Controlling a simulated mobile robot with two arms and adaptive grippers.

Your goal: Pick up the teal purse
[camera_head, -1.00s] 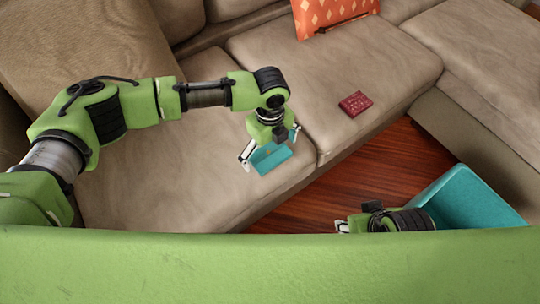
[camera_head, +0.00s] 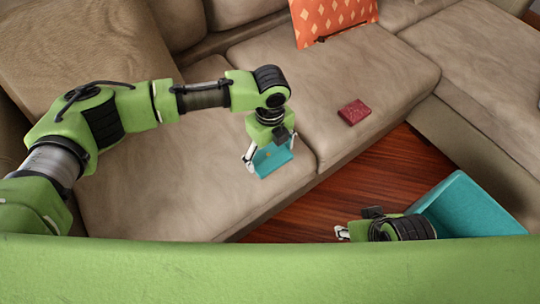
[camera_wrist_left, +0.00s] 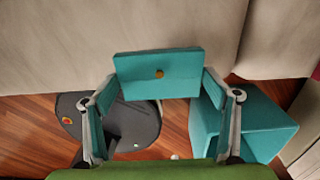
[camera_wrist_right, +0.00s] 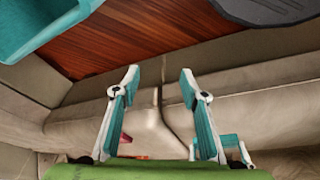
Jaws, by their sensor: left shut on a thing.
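The teal purse (camera_head: 273,163) is a small flat rectangle with a round gold-coloured clasp, at the front of the left sofa seat. My left gripper (camera_head: 270,153) is shut on it, one finger at each end. In the left wrist view the purse (camera_wrist_left: 158,76) spans between the fingertips, its clasp facing the camera. Whether it still touches the seat I cannot tell. My right gripper (camera_wrist_right: 160,75) is open and empty, fingers apart, low at the front by the floor.
A teal bin (camera_head: 475,205) stands on the wooden floor at the right, beside my right arm. A dark red wallet-like item (camera_head: 354,112) lies on the middle seat. An orange patterned pillow (camera_head: 325,20) leans at the back. The seat around the purse is clear.

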